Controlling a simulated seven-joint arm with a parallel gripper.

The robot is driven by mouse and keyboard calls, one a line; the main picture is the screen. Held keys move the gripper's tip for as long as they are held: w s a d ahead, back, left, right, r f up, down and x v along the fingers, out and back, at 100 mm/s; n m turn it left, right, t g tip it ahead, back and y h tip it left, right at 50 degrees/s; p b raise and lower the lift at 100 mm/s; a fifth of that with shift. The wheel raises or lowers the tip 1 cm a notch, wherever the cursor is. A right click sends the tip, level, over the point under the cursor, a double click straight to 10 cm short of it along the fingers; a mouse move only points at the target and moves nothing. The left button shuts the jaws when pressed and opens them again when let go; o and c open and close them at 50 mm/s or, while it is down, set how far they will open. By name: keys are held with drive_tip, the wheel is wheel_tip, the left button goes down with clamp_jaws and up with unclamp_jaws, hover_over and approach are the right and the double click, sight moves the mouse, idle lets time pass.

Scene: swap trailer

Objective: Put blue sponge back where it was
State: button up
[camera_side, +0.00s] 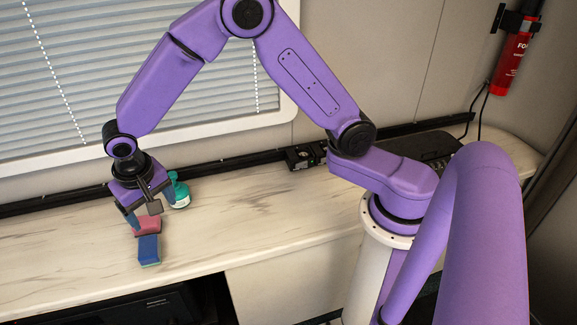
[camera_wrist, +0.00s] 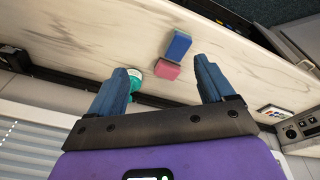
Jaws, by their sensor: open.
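The blue sponge (camera_side: 149,250) lies on the marbled counter nearer its front edge. The pink sponge (camera_side: 148,225) is right behind the blue one; in the wrist view (camera_wrist: 167,69) the two appear to touch or nearly touch. My gripper (camera_side: 145,215) is over the counter close to the pink sponge, pointing down. The side view does not show clearly how high the fingertips are.
A green bottle (camera_side: 179,190) with a white label stands behind my gripper, close to the window wall; it also shows in the wrist view (camera_wrist: 134,82). The counter (camera_side: 255,210) is clear to the right of the sponges. A black rail (camera_side: 225,163) runs along the back.

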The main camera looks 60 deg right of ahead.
drive_tip(key=s+d+r+n, duration=0.3)
drive_tip(key=s+d+n, duration=0.2)
drive_tip(key=s, duration=0.4)
drive_tip(key=s+d+r+n+g+y, duration=0.1)
drive_tip(key=s+d+r+n, duration=0.2)
drive_tip(key=s, duration=0.7)
drive_tip(key=s+d+r+n, duration=0.2)
drive_tip(key=s+d+n, duration=0.5)
drive_tip(key=s, duration=0.3)
drive_tip(key=shift+d+r+g+y, duration=0.4)
drive_tip(key=shift+d, duration=0.45)
